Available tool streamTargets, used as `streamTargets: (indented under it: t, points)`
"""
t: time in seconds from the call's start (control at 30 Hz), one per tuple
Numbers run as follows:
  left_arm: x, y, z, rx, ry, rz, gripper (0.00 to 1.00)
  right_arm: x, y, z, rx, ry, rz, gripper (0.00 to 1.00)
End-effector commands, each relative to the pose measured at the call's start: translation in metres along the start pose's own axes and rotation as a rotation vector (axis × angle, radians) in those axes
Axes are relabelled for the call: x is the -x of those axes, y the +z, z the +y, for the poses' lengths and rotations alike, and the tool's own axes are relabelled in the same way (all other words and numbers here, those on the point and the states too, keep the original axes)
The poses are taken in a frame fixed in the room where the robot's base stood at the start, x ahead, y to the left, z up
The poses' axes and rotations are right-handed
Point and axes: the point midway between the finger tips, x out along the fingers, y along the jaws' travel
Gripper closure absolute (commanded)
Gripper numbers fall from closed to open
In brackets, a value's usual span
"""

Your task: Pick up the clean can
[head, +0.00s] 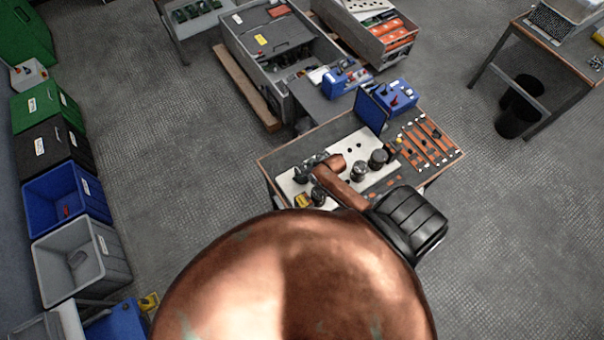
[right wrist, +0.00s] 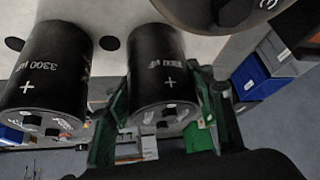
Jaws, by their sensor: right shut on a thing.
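Dark cylindrical cans stand on a white plate (head: 336,152) on the workbench. My right gripper (right wrist: 163,118) has its green fingers on either side of a black can (right wrist: 158,75) marked with a plus sign, and is shut on it. In the head view the right gripper (head: 312,167) is at the plate's far left part, small and partly hidden by my arm. A second black can (right wrist: 45,75), marked 3300 µF, stands to the left of the held one. I cannot tell from the markings which can is the clean one. My left gripper is not in view.
Other cans (head: 358,170) (head: 378,158) stand to the right of my right gripper, and one (head: 318,197) stands nearer. A yellow item (head: 303,200) lies at the plate's near left corner. A blue box (head: 397,95) stands at the bench's back. Coloured bins line the left wall.

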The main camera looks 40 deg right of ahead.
Motion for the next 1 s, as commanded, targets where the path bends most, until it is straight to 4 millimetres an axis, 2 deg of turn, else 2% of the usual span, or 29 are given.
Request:
streamTargets:
  t: [0.07,0.53,0.83,1.0]
  points:
    - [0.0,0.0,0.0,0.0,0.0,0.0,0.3,0.0,0.0,0.0,0.0,0.001,0.0,0.62]
    - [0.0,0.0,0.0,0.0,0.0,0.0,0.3,0.0,0.0,0.001,0.001,0.001,0.0,0.93]
    - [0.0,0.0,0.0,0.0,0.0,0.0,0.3,0.003,-0.003,0.001,0.002,0.002,0.003,0.94]
    - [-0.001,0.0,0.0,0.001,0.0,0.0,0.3,0.015,-0.012,0.001,0.003,0.002,0.005,0.94]
